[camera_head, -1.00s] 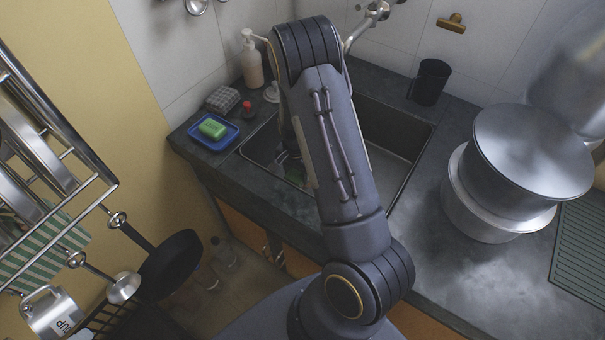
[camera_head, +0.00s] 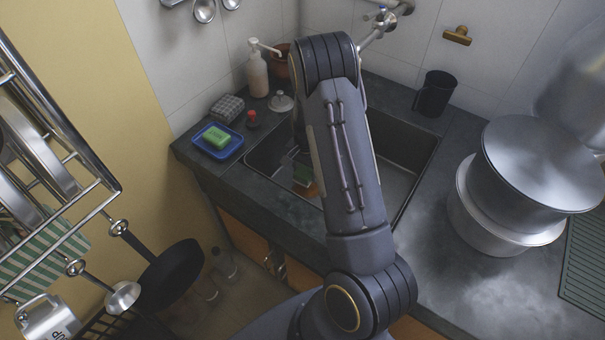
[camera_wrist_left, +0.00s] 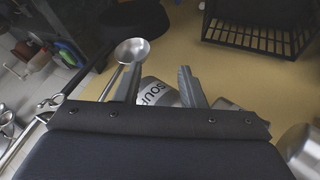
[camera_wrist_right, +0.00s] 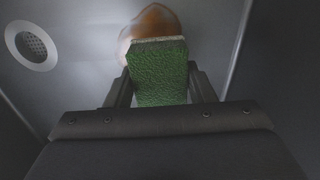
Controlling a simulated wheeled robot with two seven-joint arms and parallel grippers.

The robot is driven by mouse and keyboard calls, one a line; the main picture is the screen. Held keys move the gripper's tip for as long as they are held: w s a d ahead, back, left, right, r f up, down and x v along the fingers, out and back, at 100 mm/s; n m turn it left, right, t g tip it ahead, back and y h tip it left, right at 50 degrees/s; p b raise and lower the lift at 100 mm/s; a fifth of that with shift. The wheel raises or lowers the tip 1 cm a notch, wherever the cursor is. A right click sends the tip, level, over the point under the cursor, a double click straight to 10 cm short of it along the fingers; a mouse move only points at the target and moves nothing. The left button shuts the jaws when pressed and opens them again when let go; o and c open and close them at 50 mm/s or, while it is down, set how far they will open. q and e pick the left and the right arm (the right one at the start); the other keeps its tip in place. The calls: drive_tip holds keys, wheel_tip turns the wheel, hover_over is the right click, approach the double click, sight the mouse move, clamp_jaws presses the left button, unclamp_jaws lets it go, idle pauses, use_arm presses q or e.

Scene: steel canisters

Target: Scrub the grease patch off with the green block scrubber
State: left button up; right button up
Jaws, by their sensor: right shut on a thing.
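The green block scrubber (camera_wrist_right: 160,76) is a textured green block with a pale layer along its far edge. My right gripper (camera_wrist_right: 160,88) is shut on it, one finger on each side. In the head view the scrubber (camera_head: 303,172) shows low inside the sink, partly behind my right arm. The grease patch (camera_wrist_right: 150,22) is a smooth orange-brown blotch on the sink's grey surface, just beyond the scrubber and partly hidden by it. I cannot tell whether they touch. My left gripper (camera_wrist_left: 160,88) is open and empty, facing the hanging utensils.
The sink (camera_head: 400,150) has steep walls, and its drain (camera_wrist_right: 33,45) lies left of the scrubber. A blue dish (camera_head: 233,149) with a green bar (camera_head: 216,139) stands left of the sink. Big pots (camera_head: 480,225) stand to the right. A rack (camera_head: 105,190) is at far left.

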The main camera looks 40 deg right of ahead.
drive_tip(key=shift+w+d, duration=0.2)
drive_tip(key=shift+d, duration=0.4)
drive_tip(key=shift+w+d, duration=0.15)
drive_tip(key=shift+d, duration=0.4)
drive_tip(key=shift+w+d+r, duration=0.1)
drive_tip(key=shift+d+r, duration=0.05)
drive_tip(key=shift+d, duration=0.15)
drive_tip(key=shift+s+a+r+p, duration=0.1)
drive_tip(key=shift+s+a+p, duration=0.3)
drive_tip(key=shift+a, duration=1.2)
drive_tip(key=shift+s+a+r+p, duration=0.15)
drive_tip(key=shift+s+a, duration=0.4)
drive_tip(key=shift+a, duration=1.1)
drive_tip(key=shift+s+a+r+p, duration=0.15)
drive_tip(key=shift+s+a, duration=0.35)
drive_tip(key=shift+a, duration=1.1)
drive_tip(key=shift+r+p, duration=2.45)
drive_tip(key=shift+r, duration=0.5)
drive_tip(key=shift+r+p, duration=1.2)
drive_tip(key=shift+r, duration=0.3)
